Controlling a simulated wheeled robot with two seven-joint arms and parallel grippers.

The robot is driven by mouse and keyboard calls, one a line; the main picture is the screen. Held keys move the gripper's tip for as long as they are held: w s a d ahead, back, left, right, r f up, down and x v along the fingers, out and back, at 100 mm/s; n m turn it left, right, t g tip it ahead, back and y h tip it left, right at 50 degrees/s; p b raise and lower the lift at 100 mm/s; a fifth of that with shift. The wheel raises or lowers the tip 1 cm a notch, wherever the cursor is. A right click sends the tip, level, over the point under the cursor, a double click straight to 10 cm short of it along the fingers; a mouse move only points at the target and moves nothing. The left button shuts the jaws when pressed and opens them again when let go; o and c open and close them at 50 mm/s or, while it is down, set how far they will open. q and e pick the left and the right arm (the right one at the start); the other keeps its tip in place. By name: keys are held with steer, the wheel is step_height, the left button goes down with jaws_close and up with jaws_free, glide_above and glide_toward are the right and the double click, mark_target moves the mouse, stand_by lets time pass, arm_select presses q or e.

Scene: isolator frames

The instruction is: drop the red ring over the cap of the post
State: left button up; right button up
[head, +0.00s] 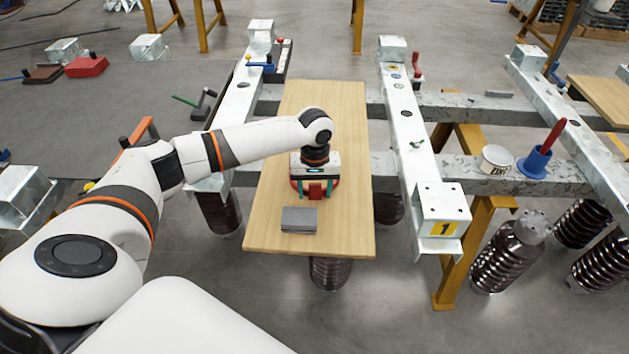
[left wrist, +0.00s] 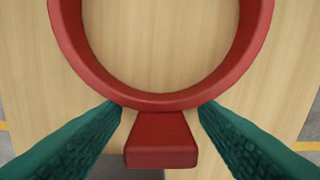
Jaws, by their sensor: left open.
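The red ring (left wrist: 70,45) lies on the wooden board in the left wrist view, with its red tab (left wrist: 160,148) towards me. My left gripper (left wrist: 160,112) is open, its two teal fingers on either side of the tab, with gaps showing. In the head view the left gripper (head: 315,189) is low over the board and hides most of the ring; a bit of red shows between the fingers. A brown ribbed post (head: 503,258) with a grey metal cap (head: 531,227) stands at the right; I cannot tell whether it is the task's post. My right gripper is not in view.
The wooden board (head: 345,130) bridges the steel beams; a grey block (head: 299,218) lies on it just before the gripper. A galvanised beam (head: 408,130) with a yellow "1" plate runs to its right. A white tub (head: 496,160) and blue cup (head: 535,163) stand further right.

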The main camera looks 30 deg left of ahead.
arm_select(q)
steer(key=c, duration=1.1)
steer(key=shift+o, duration=0.2)
steer(key=shift+r, duration=0.1)
